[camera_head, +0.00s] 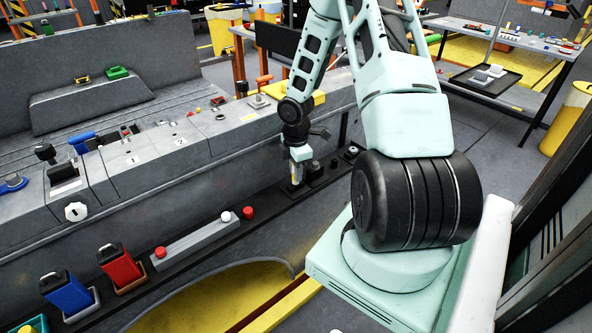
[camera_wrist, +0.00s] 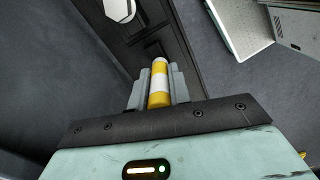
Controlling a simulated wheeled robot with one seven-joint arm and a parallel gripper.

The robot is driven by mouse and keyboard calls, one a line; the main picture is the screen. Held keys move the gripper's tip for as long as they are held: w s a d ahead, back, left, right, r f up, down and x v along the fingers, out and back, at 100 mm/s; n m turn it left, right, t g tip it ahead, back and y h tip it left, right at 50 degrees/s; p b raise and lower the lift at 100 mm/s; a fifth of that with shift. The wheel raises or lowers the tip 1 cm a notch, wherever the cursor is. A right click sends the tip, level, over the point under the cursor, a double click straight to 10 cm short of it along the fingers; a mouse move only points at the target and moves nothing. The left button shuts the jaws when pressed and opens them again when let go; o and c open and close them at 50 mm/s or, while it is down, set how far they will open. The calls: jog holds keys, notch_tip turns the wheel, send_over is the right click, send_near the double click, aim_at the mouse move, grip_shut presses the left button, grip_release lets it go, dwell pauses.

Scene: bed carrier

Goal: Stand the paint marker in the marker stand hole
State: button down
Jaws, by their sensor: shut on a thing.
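The paint marker (camera_wrist: 159,82) is a yellow cylinder with a white band, between the two fingers of my gripper (camera_wrist: 158,90) in the wrist view. My gripper is shut on it. In the head view my gripper (camera_head: 297,165) points down over the dark ledge in front of the console, and the marker is small and mostly hidden there. A small dark block (camera_head: 315,169) stands on the ledge just right of my gripper and may be the marker stand. I cannot make out its hole, nor whether the marker touches anything.
On the same ledge to the left are a grey bar (camera_head: 195,240) with red and white knobs, a red container (camera_head: 118,264) and a blue container (camera_head: 66,292). A small dark fitting (camera_head: 350,152) lies further right. The grey console (camera_head: 130,160) rises behind the ledge.

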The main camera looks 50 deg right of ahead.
jog(key=shift+f, duration=0.3)
jog(key=c, duration=1.3)
grip_release()
jog(key=shift+r, duration=0.1)
jog(key=shift+b, duration=0.5)
notch_tip(320, 180, up, 18)
jog(key=f+p, duration=0.1)
jog(key=p, duration=0.1)
jog(key=a+r+m, duration=0.1)
jog(key=a+r, duration=0.1)
jog(key=a, duration=1)
jog(key=a+r+m, duration=0.1)
jog(key=a+r, duration=0.1)
jog(key=a, duration=1)
jog(key=s+a+r+m, duration=0.2)
jog(key=s+a, duration=1.4)
jog(key=s, duration=0.1)
jog(key=shift+a+r+m+y, duration=0.3)
jog(key=shift+a+r, duration=0.05)
jog(key=shift+a, duration=0.05)
